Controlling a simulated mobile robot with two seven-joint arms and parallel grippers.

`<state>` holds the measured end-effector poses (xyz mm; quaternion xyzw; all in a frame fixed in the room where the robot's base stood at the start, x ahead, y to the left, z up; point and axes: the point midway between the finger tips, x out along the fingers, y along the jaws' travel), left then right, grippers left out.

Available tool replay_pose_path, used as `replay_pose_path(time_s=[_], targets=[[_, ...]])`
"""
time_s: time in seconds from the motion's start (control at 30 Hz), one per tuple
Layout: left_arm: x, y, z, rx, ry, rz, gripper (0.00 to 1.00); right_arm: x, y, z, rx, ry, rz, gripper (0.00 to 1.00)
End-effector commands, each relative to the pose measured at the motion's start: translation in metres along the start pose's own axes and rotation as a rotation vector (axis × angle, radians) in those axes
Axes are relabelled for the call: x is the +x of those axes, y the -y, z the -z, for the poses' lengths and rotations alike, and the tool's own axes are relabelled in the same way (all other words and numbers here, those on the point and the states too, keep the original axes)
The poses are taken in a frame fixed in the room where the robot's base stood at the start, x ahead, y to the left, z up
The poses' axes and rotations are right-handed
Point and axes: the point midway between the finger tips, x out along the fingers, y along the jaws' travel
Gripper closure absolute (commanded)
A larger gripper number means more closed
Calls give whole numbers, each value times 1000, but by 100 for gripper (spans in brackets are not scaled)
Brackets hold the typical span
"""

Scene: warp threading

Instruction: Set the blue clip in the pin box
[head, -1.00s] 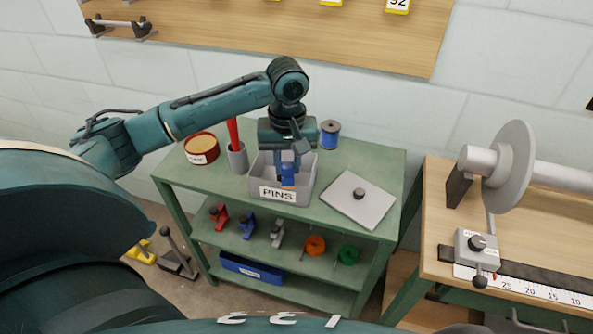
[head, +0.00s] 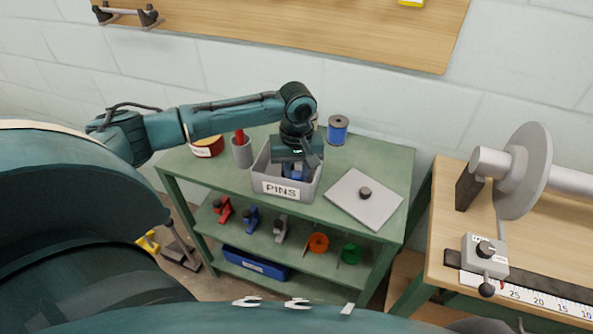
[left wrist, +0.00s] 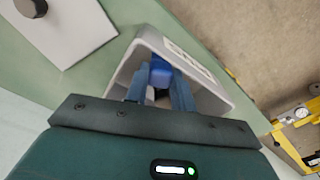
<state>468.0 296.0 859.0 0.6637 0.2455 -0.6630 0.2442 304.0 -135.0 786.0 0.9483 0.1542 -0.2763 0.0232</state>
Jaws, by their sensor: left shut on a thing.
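The grey pin box (head: 287,190), labelled PINS, stands on the green cart's top shelf. My left gripper (head: 297,174) points down into the box from above, its fingers partly hidden by the front wall. In the left wrist view the gripper (left wrist: 160,92) is shut on the blue clip (left wrist: 160,72), which is inside the box's opening. The box's wall (left wrist: 215,70) surrounds the fingers there. Whether the clip touches the box floor cannot be told. My right gripper is not in view.
A grey lid plate (head: 350,208) with a dark knob lies right of the box. A blue spool (head: 338,130), a grey cup (head: 242,152) and a round tin (head: 208,147) stand nearby. Coloured clamps and tape rolls sit on the lower shelf. A bench (head: 440,235) stands at right.

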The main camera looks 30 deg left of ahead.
Motion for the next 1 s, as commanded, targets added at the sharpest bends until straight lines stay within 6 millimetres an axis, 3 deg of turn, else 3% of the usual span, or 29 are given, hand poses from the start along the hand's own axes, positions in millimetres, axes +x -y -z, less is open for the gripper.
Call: replay_pose_path(time_s=[0.3, 0.33, 0.4, 0.7, 0.87, 1.0], targets=[[2, 0, 0, 1, 1, 0, 97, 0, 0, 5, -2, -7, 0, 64], [2, 0, 0, 1, 0, -1, 73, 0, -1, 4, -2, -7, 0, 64], [2, 0, 0, 1, 0, -1, 67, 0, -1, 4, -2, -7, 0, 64], [0, 0, 0, 1, -1, -1, 66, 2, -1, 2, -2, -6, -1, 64], [-22, -1, 0, 1, -2, -4, 66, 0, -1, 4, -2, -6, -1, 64], [-53, -1, 1, 1, -3, -4, 66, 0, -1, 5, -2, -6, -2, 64]])
